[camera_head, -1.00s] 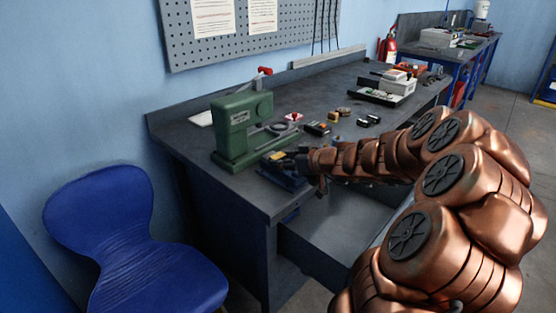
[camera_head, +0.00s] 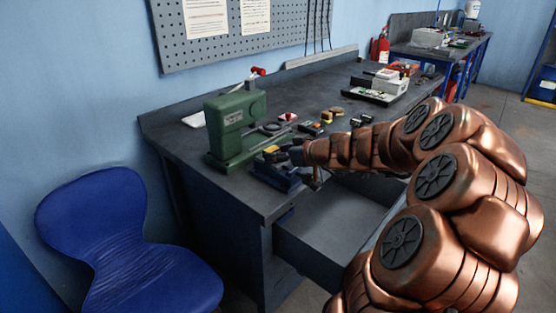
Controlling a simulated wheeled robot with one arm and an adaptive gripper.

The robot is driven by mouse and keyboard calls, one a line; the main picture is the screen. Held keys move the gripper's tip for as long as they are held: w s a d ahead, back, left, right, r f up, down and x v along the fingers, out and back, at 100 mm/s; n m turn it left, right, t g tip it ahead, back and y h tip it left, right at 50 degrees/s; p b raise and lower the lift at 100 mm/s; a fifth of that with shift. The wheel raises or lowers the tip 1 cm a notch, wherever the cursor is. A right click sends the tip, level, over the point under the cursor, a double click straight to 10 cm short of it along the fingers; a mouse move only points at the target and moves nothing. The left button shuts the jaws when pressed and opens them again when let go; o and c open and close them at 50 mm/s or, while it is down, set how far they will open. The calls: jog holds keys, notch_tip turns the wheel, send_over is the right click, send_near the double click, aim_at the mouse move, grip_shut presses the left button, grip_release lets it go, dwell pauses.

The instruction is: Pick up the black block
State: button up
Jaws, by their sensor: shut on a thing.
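My gripper (camera_head: 295,157) is at the end of my copper-coloured arm, low over the front edge of the bench. It is beside a blue fixture (camera_head: 274,173) with a yellow part on top. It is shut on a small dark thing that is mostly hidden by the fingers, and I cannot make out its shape. A dark block (camera_head: 310,129) lies on the bench behind the gripper. More small dark blocks (camera_head: 361,120) lie further right.
A green press (camera_head: 235,125) stands left of the gripper. An open grey drawer (camera_head: 325,225) juts out below the arm. A blue chair (camera_head: 120,245) is at the front left. White-and-black equipment (camera_head: 380,88) stands further back on the bench (camera_head: 300,85).

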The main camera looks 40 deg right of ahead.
jog(key=s+a+r+b, duration=0.1)
jog(key=s+r+b, duration=0.1)
jog(key=s, duration=1.4)
jog(key=shift+a+r+b, duration=0.35)
jog(key=shift+r+b, duration=0.05)
jog(key=shift+b, duration=0.25)
